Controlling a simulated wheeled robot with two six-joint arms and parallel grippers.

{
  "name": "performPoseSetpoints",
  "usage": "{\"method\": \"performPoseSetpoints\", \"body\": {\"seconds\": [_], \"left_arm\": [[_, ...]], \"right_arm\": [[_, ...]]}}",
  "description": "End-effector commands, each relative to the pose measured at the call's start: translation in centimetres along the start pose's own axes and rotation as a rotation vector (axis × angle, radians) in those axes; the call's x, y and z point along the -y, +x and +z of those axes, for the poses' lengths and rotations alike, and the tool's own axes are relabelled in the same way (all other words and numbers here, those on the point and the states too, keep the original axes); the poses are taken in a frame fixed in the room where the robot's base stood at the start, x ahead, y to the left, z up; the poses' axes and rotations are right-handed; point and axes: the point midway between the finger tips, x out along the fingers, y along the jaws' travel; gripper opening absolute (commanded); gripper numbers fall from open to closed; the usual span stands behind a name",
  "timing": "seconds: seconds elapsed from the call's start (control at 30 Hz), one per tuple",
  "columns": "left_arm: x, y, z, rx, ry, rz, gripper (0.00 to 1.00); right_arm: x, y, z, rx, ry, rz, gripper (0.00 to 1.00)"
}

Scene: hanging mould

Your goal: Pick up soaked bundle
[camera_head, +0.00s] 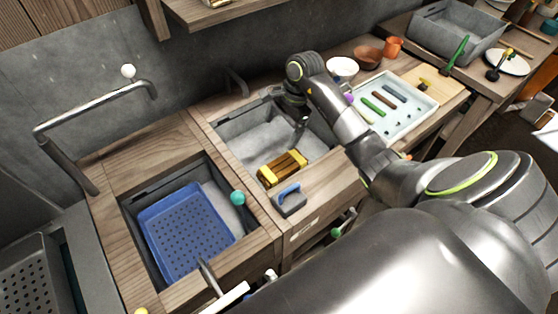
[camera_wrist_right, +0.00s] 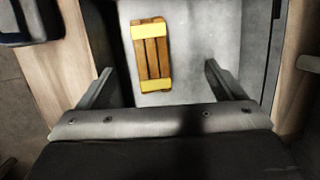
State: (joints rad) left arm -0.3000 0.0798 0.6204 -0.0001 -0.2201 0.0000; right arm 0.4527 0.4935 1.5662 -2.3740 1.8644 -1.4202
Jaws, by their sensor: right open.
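The soaked bundle (camera_head: 282,168) is a set of brown wooden strips with yellow bands at both ends. It lies in the right-hand grey basin (camera_head: 243,139), near its front edge. In the right wrist view the bundle (camera_wrist_right: 152,55) lies ahead of the jaws, nearer the left finger. My left gripper is not seen.
A blue perforated tray (camera_head: 187,232) sits in the left basin. A grey block with a blue handle (camera_head: 290,198) rests on the wooden front rim by the bundle. A pale tray (camera_head: 396,106) with coloured sticks, bowls and a grey tub (camera_head: 455,35) stand right. The basin's left side is clear.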

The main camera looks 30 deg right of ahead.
Motion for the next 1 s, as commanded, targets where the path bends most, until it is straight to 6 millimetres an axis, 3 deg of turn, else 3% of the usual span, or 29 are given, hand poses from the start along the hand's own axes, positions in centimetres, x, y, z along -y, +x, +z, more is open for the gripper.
{"method": "performPoseSetpoints", "body": {"seconds": [0.13,0.37,1.0], "left_arm": [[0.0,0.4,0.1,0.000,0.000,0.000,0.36],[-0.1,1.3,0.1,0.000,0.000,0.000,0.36],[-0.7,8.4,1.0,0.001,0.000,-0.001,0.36]], "right_arm": [[-0.8,-0.9,-2.2,-0.102,-0.014,0.092,0.89],[-1.2,-0.3,-2.9,-0.127,-0.016,0.120,0.89],[-2.0,7.4,-3.8,-0.123,-0.016,0.118,0.89]]}}
